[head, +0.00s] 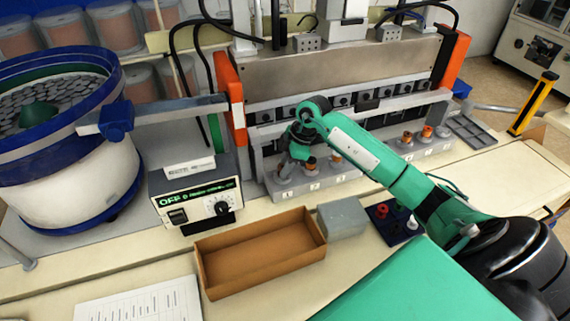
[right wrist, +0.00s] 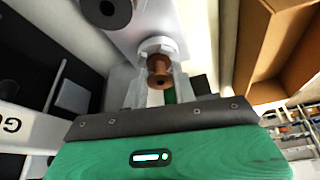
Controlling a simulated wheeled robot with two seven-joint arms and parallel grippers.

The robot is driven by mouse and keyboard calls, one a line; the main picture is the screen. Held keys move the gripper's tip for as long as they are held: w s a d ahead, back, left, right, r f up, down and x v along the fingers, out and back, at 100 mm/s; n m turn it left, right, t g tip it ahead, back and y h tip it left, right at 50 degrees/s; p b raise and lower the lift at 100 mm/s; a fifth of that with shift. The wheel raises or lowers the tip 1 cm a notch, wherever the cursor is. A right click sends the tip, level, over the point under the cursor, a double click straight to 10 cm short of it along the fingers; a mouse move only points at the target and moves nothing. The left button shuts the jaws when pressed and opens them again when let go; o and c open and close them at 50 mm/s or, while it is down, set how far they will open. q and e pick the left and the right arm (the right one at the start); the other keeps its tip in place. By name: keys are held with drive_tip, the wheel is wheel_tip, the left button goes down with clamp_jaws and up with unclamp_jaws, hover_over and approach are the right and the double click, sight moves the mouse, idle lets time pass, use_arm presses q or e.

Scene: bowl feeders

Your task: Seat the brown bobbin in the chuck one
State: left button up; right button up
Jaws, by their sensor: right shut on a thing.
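My right gripper (right wrist: 158,90) is shut on the brown bobbin (right wrist: 158,71) in the right wrist view. A pale round chuck (right wrist: 157,46) shows right at the bobbin's far end; I cannot tell how deep the bobbin sits in it. In the head view the right gripper (head: 297,152) is low over the left end of the grey numbered block (head: 318,186), near label 1. The gripper mostly hides chuck one and the held bobbin there. Other copper-brown bobbins (head: 426,131) stand farther right along the block. My left gripper is not in view.
A dark tray (head: 393,224) with red, white and blue pieces lies in front of the block. A grey box (head: 342,217) and an empty brown bin (head: 260,254) stand left of it. A control box (head: 196,196) and bowl feeder (head: 65,150) are at left. An orange-ended machine frame (head: 340,78) rises behind.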

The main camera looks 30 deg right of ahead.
drive_tip(key=shift+f, duration=0.15)
drive_tip(key=o, duration=0.7)
drive_tip(key=shift+c, duration=0.2)
drive_tip(key=shift+r, duration=0.25)
drive_tip(key=shift+p+v, duration=0.85)
drive_tip(key=shift+v, duration=0.1)
drive_tip(key=p+v, duration=0.6)
drive_tip(key=v, duration=0.2)
drive_tip(key=shift+d+r, duration=0.2)
drive_tip(key=shift+r, duration=0.1)
drive_tip(key=shift+s+f, duration=0.1)
drive_tip(key=shift+s, duration=0.05)
